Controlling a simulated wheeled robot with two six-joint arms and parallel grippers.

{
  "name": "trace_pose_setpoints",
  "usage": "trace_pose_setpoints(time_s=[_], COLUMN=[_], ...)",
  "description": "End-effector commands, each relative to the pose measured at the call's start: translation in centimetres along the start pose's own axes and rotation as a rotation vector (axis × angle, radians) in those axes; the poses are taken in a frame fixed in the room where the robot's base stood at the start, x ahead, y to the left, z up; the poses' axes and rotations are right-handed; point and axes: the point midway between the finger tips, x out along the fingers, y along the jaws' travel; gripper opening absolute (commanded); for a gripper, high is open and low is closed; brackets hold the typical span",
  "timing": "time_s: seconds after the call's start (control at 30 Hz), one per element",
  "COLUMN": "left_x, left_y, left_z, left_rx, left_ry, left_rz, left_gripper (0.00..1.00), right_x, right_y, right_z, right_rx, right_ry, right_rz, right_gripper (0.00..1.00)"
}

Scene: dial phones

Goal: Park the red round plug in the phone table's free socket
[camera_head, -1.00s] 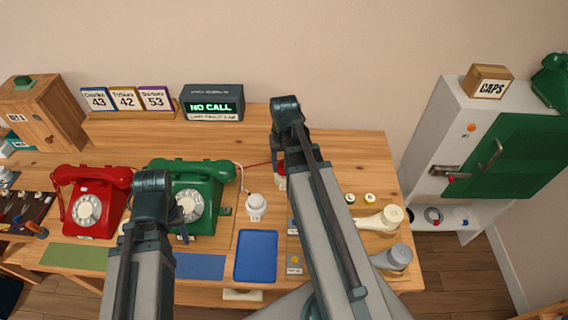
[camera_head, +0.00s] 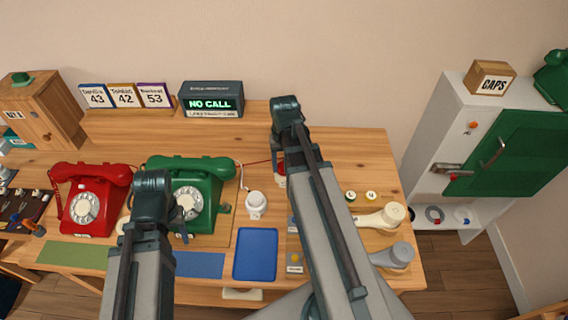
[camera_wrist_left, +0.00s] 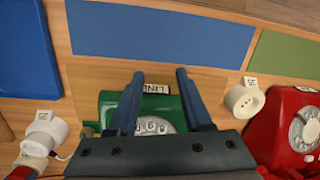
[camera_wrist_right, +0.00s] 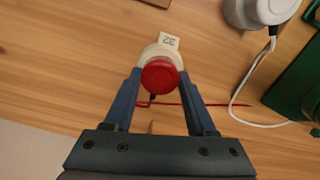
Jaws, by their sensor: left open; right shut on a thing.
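The red round plug (camera_wrist_right: 160,74) is between the fingers of my right gripper (camera_wrist_right: 158,88), which is shut on it. A cream round socket (camera_wrist_right: 150,52) with a small numbered tag lies directly beneath it; I cannot tell whether the plug is seated or just above. A red cord runs from it. In the head view the red plug (camera_head: 282,167) is partly hidden by my right arm. An empty white round socket (camera_wrist_left: 243,99) with a tag sits between the two phones. My left gripper (camera_wrist_left: 157,76) is open and empty over the green phone (camera_wrist_left: 150,106).
A white plug (camera_head: 256,204) with a white cord stands right of the green phone. The red phone (camera_head: 92,198) is at left. The table behind my right gripper is clear.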

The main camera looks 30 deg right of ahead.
Motion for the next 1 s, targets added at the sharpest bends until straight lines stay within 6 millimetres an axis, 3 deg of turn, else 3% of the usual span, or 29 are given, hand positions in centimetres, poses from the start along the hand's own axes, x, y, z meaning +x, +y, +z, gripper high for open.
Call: trace_pose_setpoints(time_s=[0.13,0.17,0.33,0.77,1.0], left_x=[-0.1,-0.1,-0.1,-0.4,-2.2], left_y=[0.0,0.0,0.0,0.0,-0.2], left_z=[0.0,0.0,0.0,0.0,0.1], left_rx=[0.0,0.0,0.0,0.0,0.0], left_ry=[0.0,0.0,0.0,0.0,0.0], left_rz=[0.0,0.0,0.0,0.0,0.0], left_gripper=[0.5,0.5,0.5,0.5,0.5], right_x=[-0.1,-0.1,-0.1,-0.4,-2.3], right_y=[0.0,0.0,0.0,0.0,0.0], right_z=[0.0,0.0,0.0,0.0,0.0], right_rx=[0.0,0.0,0.0,0.0,0.0], right_ry=[0.0,0.0,0.0,0.0,0.0], right_rz=[0.0,0.0,0.0,0.0,0.0], right_gripper=[0.12,0.58,0.89,0.91,0.91])
